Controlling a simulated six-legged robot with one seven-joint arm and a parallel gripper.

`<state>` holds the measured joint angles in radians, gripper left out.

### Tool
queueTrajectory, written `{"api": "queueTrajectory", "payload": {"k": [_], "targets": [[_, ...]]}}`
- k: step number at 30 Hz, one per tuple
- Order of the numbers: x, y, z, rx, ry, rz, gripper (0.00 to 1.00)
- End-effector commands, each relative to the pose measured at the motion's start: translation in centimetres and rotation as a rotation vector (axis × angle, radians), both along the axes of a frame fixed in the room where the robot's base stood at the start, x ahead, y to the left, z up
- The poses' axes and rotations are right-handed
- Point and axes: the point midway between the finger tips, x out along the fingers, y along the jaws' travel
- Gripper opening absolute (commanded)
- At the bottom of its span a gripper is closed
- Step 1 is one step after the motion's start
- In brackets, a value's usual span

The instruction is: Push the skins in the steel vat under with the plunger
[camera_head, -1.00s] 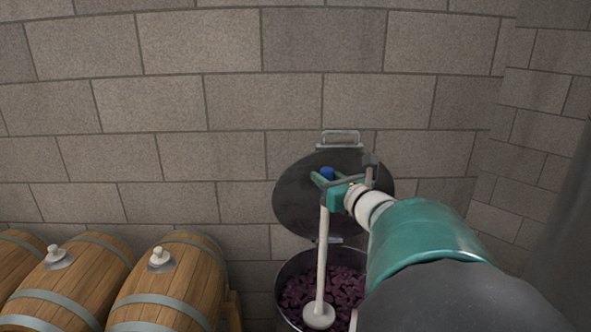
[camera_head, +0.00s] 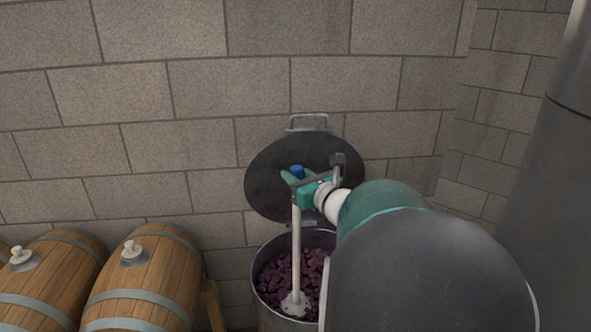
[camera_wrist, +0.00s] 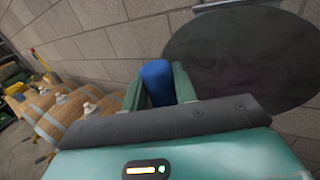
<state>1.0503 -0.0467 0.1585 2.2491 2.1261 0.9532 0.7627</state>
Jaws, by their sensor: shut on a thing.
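The steel vat (camera_head: 259,270) stands against the wall with its round dark lid (camera_head: 268,165) swung up behind it. Dark purple skins (camera_head: 272,274) fill the part of the vat that I can see. My gripper (camera_head: 297,179) is shut on the plunger (camera_head: 296,245) near its blue top end. The plunger hangs nearly upright, and its pale round foot is among the skins, with a few bits over it. In the wrist view, the plunger's blue top (camera_wrist: 157,82) sits between my two fingers. My own arm hides the vat's right side.
Wooden barrels (camera_head: 150,275) with pale bungs lie on a stand to the left of the vat. A block wall (camera_head: 180,90) is close behind. A large grey cylinder (camera_head: 555,180) stands at the right.

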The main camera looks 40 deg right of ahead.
Motion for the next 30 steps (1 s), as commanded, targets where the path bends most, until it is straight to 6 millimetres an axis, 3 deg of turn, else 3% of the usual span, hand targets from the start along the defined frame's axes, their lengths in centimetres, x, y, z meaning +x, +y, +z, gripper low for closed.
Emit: {"api": "queueTrajectory", "payload": {"k": [30], "targets": [[0.0, -0.1, -6.2, 0.001, 0.000, 0.000, 0.03]]}}
